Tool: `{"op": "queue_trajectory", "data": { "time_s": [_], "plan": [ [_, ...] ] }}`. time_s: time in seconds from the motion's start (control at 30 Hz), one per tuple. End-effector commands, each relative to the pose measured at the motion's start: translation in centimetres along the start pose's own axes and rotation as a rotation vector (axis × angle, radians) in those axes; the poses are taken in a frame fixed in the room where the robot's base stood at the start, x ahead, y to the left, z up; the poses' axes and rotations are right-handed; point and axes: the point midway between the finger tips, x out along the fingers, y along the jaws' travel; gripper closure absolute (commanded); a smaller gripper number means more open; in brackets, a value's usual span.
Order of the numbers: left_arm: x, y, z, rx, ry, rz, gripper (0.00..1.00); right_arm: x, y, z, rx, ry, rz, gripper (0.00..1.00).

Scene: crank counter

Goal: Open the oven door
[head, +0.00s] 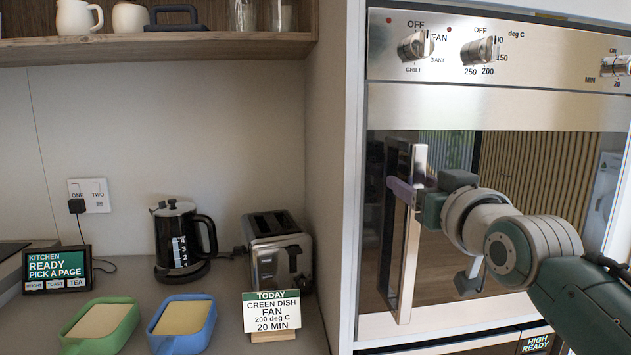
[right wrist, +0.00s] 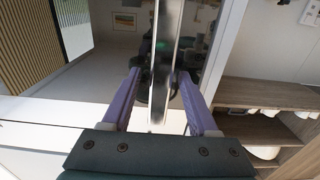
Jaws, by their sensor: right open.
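The oven door (head: 470,105) is a steel-framed, dark glass front on the right of the head view. It looks closed. Its long vertical steel handle (head: 408,265) stands near the door's left edge. My right gripper (head: 410,188) is at the upper part of the handle. In the right wrist view, the purple fingers of my right gripper (right wrist: 160,82) are open, one on each side of the handle (right wrist: 163,45). A gap shows beside the bar, and I cannot tell if either finger touches it. My left gripper is not in view.
Knobs (head: 480,50) line the panel above the door. A cabinet side (head: 330,170) borders the oven. On the counter left of it are a toaster (head: 277,250), kettle (head: 178,240), recipe card (head: 271,312), and green (head: 103,322) and blue (head: 182,320) dishes.

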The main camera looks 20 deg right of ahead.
Motion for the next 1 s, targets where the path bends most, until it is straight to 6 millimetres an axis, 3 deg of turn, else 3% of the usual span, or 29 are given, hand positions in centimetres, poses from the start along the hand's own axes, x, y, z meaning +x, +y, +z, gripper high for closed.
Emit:
{"op": "queue_trajectory", "data": {
  "time_s": [0.2, 0.73, 1.0],
  "plan": [
    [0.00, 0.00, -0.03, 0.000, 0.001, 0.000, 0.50, 0.02, -0.01, 0.01, 0.000, 0.000, 0.000, 0.40],
    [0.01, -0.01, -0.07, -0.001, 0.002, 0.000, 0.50, -0.01, -0.01, 0.04, 0.000, -0.001, 0.000, 1.00],
    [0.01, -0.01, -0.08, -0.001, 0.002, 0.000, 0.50, -0.01, -0.02, 0.04, 0.000, -0.001, 0.000, 1.00]
  ]
}}
